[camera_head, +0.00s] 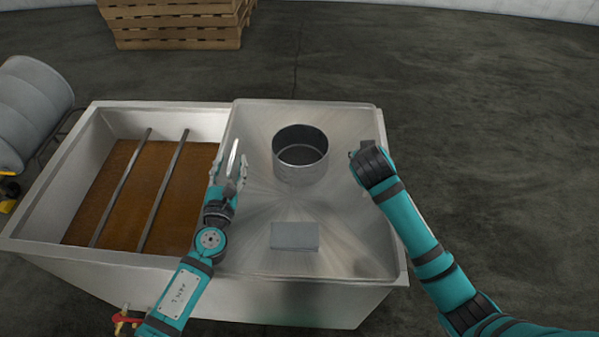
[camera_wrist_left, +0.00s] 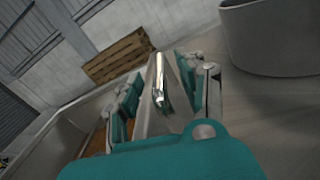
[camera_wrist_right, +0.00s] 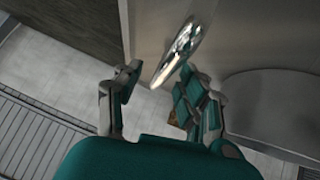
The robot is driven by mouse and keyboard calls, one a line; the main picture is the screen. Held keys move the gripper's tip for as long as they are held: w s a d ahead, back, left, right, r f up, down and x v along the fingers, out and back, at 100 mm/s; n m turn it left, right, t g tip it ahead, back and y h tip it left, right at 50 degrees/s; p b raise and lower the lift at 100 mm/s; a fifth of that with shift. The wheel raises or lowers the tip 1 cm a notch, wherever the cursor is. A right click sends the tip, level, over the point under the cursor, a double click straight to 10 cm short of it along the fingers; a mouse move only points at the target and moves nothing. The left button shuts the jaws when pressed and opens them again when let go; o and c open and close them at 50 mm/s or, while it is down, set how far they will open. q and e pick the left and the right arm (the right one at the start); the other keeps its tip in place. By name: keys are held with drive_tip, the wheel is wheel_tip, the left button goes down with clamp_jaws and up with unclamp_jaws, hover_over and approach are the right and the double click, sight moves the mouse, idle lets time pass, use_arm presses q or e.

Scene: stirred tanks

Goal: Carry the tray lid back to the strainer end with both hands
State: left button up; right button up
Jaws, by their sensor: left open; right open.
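The tray lid (camera_head: 345,215) is a broad metal sheet lying over the right part of the tank. A shiny handle stands at its left edge (camera_head: 234,157). My left gripper (camera_head: 229,170) is open there; in the left wrist view the handle (camera_wrist_left: 158,80) shows between its spread fingers. My right gripper (camera_head: 357,157) is at the lid's right edge, its fingers mostly hidden in the head view. In the right wrist view it is open, with another shiny handle (camera_wrist_right: 184,45) beyond and partly between its fingers. I cannot tell whether either gripper touches its handle.
An open round metal collar (camera_head: 300,156) and a flat grey block (camera_head: 295,236) are on the lid. The tank's left part (camera_head: 87,160) is open, with brown contents and two bars (camera_head: 160,195) across. Floor right is clear.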

use_arm(q)
drive_tip(key=shift+w, duration=0.5)
use_arm(e)
drive_tip(key=shift+w+d+f, duration=0.15)
drive_tip(key=shift+w+f, duration=0.3)
drive_tip(key=shift+f, duration=0.05)
use_arm(q)
clamp_jaws()
use_arm(e)
clamp_jaws()
use_arm(q)
drive_tip(key=shift+w+r, duration=0.1)
drive_tip(key=shift+r, duration=0.15)
use_arm(e)
drive_tip(key=shift+w+r, duration=0.1)
drive_tip(key=shift+r, duration=0.2)
